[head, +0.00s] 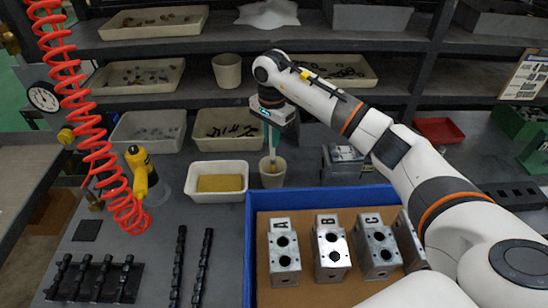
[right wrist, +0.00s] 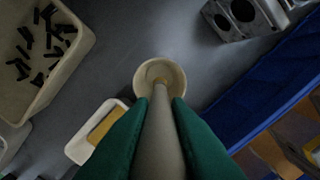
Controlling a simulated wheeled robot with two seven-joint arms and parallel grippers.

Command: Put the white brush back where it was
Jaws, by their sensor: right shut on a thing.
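The white brush (head: 271,142) hangs upright, handle up, from my right gripper (head: 268,120), which is shut on its handle. Its lower end reaches into the mouth of a small cream cup (head: 272,180) on the bench; whether it touches the bottom is hidden. In the right wrist view the pale handle (right wrist: 162,140) runs between the green fingers (right wrist: 160,102), and its far end is inside the round cup rim (right wrist: 180,74). My left gripper is not in view.
A cream tray with a yellow sponge (head: 220,184) stands left of the cup. A blue-edged crate (head: 250,245) with valve blocks lies in front. A metal block (head: 343,160) is to the right.

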